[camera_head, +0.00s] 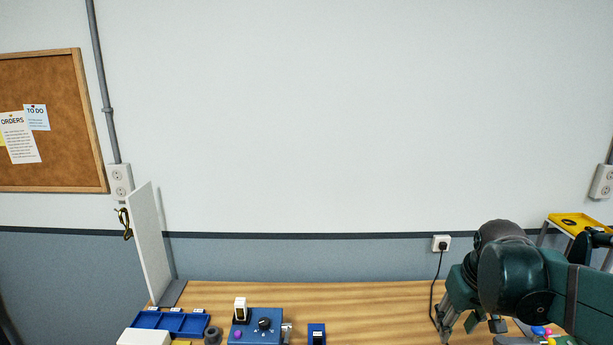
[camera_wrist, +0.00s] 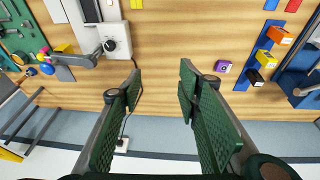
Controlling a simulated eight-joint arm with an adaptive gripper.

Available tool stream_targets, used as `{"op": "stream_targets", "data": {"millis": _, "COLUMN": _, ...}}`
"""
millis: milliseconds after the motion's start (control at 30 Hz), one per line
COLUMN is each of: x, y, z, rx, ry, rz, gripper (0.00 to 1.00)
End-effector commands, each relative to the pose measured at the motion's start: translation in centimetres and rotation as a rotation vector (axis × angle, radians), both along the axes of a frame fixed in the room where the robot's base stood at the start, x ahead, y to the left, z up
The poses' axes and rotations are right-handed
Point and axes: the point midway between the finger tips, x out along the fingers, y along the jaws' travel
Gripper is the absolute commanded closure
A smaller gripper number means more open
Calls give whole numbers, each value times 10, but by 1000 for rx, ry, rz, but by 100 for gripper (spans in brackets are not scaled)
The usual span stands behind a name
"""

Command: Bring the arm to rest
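My gripper (camera_head: 471,328) shows at the lower right of the head view, hanging from my dark green arm over the right part of the wooden table (camera_head: 375,293). In the wrist view my gripper (camera_wrist: 160,84) has its two green padded fingers spread well apart. Only table surface and the wall edge show between them, so it is open and empty. The gap between the fingertips and the table cannot be judged exactly.
A blue box with a black knob (camera_head: 264,324), a blue tray (camera_head: 185,322) and a white upright panel (camera_head: 149,245) stand left. A wall socket with a plug (camera_head: 441,243) and its black cable (camera_head: 434,291) are close to my gripper. The table's middle back is clear.

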Motion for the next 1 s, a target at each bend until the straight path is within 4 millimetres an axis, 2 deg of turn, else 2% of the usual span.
{"op": "stream_targets", "data": {"millis": 400, "x": -37, "y": 55, "z": 14, "rx": 3, "ry": -112, "rz": 15, "gripper": 66}}
{"op": "stream_targets", "data": {"millis": 1000, "x": -92, "y": 117, "z": 15, "rx": 38, "ry": -275, "rz": 34, "gripper": 66}}
